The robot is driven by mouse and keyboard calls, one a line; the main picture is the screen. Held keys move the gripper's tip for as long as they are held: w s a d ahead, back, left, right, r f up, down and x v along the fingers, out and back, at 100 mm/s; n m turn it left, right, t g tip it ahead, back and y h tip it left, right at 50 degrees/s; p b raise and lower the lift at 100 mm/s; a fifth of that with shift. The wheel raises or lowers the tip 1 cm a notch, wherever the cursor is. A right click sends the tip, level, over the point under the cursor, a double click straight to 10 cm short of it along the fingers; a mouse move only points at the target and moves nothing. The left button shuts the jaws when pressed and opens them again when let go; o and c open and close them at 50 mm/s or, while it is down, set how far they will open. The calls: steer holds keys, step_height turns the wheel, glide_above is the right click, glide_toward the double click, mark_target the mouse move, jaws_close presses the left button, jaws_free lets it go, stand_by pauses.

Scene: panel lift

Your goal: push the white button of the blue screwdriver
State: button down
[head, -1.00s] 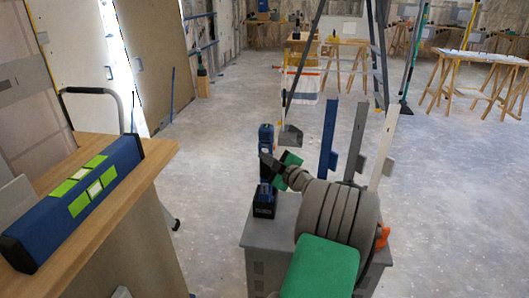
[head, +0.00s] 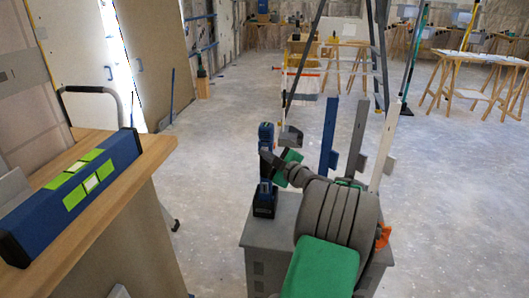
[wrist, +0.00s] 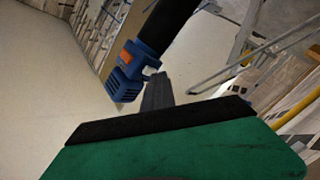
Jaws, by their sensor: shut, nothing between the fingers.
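The blue screwdriver (head: 265,197) stands upright on a grey cabinet, with a blue head, dark handle and blue-black base. In the wrist view, a blue body with an orange patch and a black grip (wrist: 124,78), seemingly the screwdriver, lies just ahead. My gripper (head: 267,158) is shut and empty, at the height of the screwdriver's handle and overlapping it in the head view. In the wrist view its dark fingers (wrist: 157,92) end very near the blue body; I cannot tell whether they touch. I cannot make out the white button; my gripper hides part of the handle.
The grey cabinet (head: 257,258) is below my arm. Blue, grey and white uprights (head: 328,135) stand right behind the gripper. A wooden counter (head: 125,195) with a blue and green box (head: 78,192) is at left. Open floor (head: 210,150) lies between.

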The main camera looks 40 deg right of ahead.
steer(key=shift+d, duration=0.1)
stand_by(0.4)
steer(key=shift+s+a+b, duration=0.3)
steer(key=shift+a+b, duration=0.15)
steer(key=shift+b, duration=0.25)
steer(key=shift+s+a+b, duration=0.85)
steer(key=shift+s+a, duration=0.05)
steer(key=shift+a, duration=0.3)
steer(key=shift+s+a+b, duration=0.8)
steer(key=shift+s+a, duration=0.1)
steer(key=shift+a, duration=0.3)
